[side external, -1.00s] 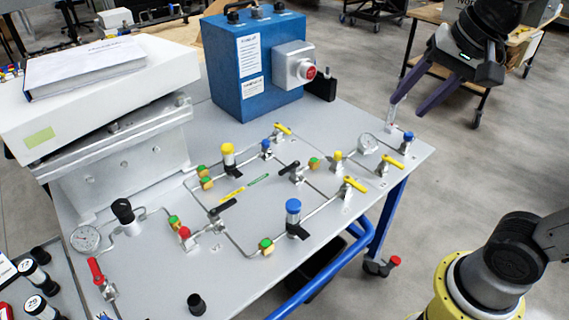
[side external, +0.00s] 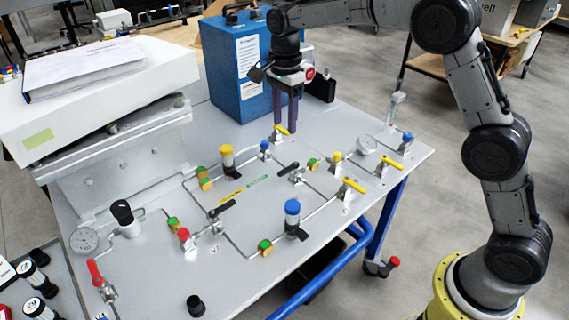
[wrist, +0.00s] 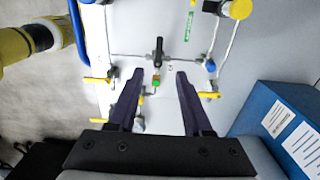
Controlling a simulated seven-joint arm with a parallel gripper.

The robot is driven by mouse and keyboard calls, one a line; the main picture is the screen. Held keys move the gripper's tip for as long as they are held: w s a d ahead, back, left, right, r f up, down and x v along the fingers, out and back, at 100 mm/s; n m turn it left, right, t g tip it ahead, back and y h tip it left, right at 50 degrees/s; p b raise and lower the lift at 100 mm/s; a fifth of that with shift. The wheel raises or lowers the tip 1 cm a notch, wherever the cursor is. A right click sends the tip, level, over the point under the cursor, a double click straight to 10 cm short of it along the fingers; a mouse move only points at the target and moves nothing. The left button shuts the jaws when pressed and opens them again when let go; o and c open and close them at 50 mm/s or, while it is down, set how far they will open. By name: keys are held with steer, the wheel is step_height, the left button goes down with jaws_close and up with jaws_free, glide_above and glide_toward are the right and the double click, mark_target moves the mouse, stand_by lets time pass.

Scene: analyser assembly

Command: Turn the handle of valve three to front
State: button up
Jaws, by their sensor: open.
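Several lever valves sit on the grey panel (side external: 150,275); I cannot read which is valve three. A yellow handle (side external: 282,130) at the back shows below my gripper (side external: 286,120) in the side view. In the wrist view, that yellow handle (wrist: 208,95) lies just right of the right finger. My gripper (wrist: 160,74) is open and empty, pointing down. A black handle (wrist: 158,46) lies ahead, between the fingertip lines; it is also in the side view (side external: 288,168). Other yellow handles (side external: 354,185) (side external: 391,161) and a black handle (side external: 222,207) lie further off.
The blue box (side external: 236,85) stands close behind my gripper. Blue-capped (side external: 293,207) and yellow-capped (side external: 227,152) parts rise among the pipes. A gauge (side external: 367,145) sits near the right edge. A white case (side external: 90,95) with a binder stands at left.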

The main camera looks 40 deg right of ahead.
mark_target(285, 170)
step_height(285, 170, down, 14)
steer(key=shift+f, duration=0.1)
stand_by(0.5)
jaws_close()
